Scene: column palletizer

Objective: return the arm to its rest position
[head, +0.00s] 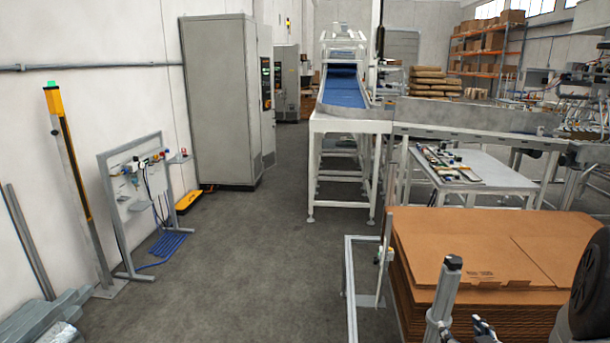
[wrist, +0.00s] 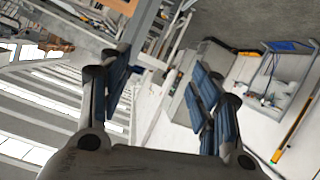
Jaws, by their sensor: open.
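My gripper (wrist: 161,78) shows in the wrist view, its two dark fingers with blue pads spread apart. Nothing sits between the fingers, and they touch nothing that I can see. Past them the wrist view shows the room at a steep tilt, with the floor at the top and the wall panel stand at the right. The gripper cannot be made out in the head view, so the arm's full pose is hidden.
Stacked flat cardboard (head: 480,250) fills the lower right. Behind it are a work table (head: 495,172) with small parts and a conveyor (head: 343,90) with a blue belt. A grey cabinet (head: 220,100) and a panel stand (head: 120,205) line the left wall. The floor (head: 260,240) between is clear.

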